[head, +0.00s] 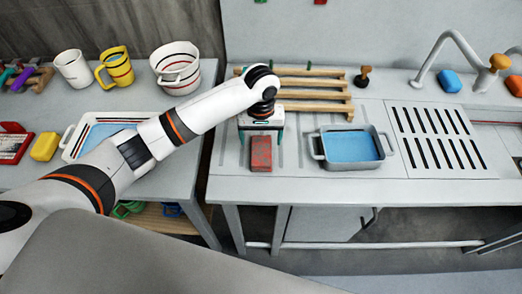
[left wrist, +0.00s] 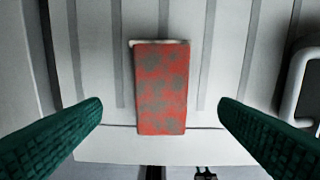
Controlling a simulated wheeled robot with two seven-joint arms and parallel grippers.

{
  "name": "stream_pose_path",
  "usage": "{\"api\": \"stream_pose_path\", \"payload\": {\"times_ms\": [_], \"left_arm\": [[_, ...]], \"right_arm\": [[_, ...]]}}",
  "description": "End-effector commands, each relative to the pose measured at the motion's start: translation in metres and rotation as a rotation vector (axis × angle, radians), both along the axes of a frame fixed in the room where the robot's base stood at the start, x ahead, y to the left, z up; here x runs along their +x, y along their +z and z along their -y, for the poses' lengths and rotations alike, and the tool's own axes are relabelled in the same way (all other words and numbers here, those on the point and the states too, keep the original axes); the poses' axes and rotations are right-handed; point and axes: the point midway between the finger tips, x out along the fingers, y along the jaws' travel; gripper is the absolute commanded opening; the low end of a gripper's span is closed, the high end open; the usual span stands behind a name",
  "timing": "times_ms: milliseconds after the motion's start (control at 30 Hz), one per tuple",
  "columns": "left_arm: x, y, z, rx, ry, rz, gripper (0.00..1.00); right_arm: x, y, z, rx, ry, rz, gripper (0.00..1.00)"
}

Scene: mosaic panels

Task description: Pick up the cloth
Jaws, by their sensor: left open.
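The cloth (head: 261,153) is a small red folded piece with grey spots, lying flat on the light grey counter. In the left wrist view the cloth (left wrist: 162,88) lies centred between the fingers, long side pointing away, with a pale edge at its far end. My left gripper (head: 261,135) is above and just behind the cloth in the head view. Its green fingers (left wrist: 160,115) are spread wide, one on each side of the cloth, with clear gaps and nothing held. My right gripper is not in view.
A grey basin with blue inside (head: 386,146) stands right of the cloth. A wooden rack (head: 325,97) lies behind it. A slotted drainer (head: 408,140) and a tap (head: 447,40) are farther right. Cups (head: 73,70) and a white tray (head: 72,147) stand on the left table.

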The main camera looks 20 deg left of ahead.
Motion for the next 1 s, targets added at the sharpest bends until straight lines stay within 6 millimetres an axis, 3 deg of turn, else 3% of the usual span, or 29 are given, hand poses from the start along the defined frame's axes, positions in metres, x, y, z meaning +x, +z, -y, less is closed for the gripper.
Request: {"api": "stream_pose_path", "payload": {"times_ms": [267, 567, 833, 867, 1000], "left_arm": [[0.000, -0.023, 0.000, 0.000, -0.001, 0.000, 0.84], [0.001, -0.065, 0.000, 0.000, -0.002, 0.000, 0.84], [0.002, -0.070, 0.000, -0.001, -0.003, 0.003, 0.84], [0.002, -0.070, 0.000, -0.001, -0.003, 0.003, 0.82], [0.002, -0.070, 0.000, -0.001, -0.003, 0.003, 0.59]], "right_arm": [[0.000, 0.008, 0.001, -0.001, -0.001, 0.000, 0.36], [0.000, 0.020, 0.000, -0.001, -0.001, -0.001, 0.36], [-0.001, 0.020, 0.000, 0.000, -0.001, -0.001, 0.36], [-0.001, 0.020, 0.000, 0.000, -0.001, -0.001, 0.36], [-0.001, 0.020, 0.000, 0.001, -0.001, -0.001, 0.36]]}}
